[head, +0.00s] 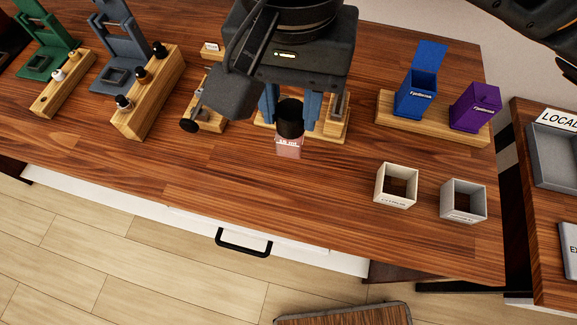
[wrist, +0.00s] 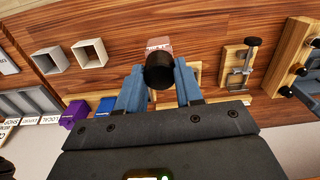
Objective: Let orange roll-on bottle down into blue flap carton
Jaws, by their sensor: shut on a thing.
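My gripper (head: 290,108) is shut on the orange roll-on bottle (head: 289,148), which looks pinkish and carries a pale label. Its black cap (wrist: 162,70) is between my blue fingers in the wrist view. The bottle is upright in the head view and appears held above the table; the exact gap cannot be told. The blue flap carton (head: 413,98) stands to the right of my gripper on a wooden block, its flap raised and its top open. It also shows in the wrist view (wrist: 104,107), partly hidden by my gripper.
A purple carton (head: 475,108), apparently shut, shares the wooden block (head: 437,127). Two open square boxes, cream (head: 396,186) and grey (head: 463,202), stand in front. A wooden stand (head: 336,128) is behind the bottle. Wooden racks of dropper bottles (head: 147,95) are left. The table's front middle is clear.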

